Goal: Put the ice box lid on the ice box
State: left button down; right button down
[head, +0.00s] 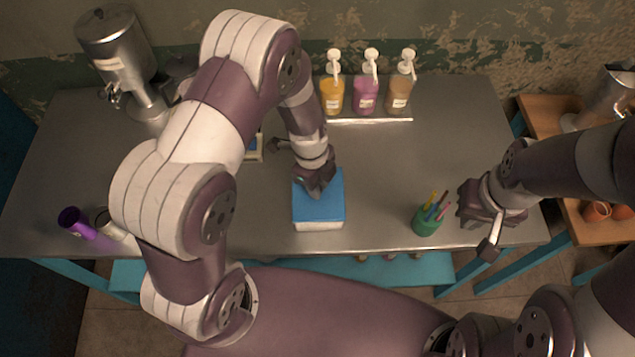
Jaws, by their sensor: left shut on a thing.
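The ice box (318,225) is a white box near the front middle of the table. The blue ice box lid (322,210) lies over its top and looks level; whether it is fully seated or slightly above cannot be told from here. My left gripper (316,188) comes down from above and is shut on the lid near its back part, hiding some of it. My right gripper (478,212) hangs over the table's right front, away from the ice box; its fingers are too unclear to tell open or shut.
A green cup with pens (427,222) stands left of my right gripper. Three pump bottles (366,95) stand on a tray at the back. A metal dispenser (118,50) is at the back left, a purple cup (75,222) at the front left. The table (385,160) is clear right of the box.

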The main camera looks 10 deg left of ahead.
pick_arm(q)
jog(key=shift+f, duration=0.15)
jog(key=c, duration=1)
grip_release()
jog(key=shift+o, duration=0.2)
jog(key=shift+r+p, duration=0.7)
notch_tip(320, 180, up, 12)
jog(key=a+b, duration=0.2)
jog(key=s+a+r+n+t, duration=0.1)
jog(key=s+n, duration=0.3)
jog(key=n, duration=0.6)
jog(key=s+a+n+y, duration=0.1)
jog(key=s+a+n, duration=0.3)
jog(key=n, duration=0.7)
jog(key=shift+s+r+t, duration=0.35)
jog(key=shift+t, duration=0.05)
jog(key=shift+a, duration=0.1)
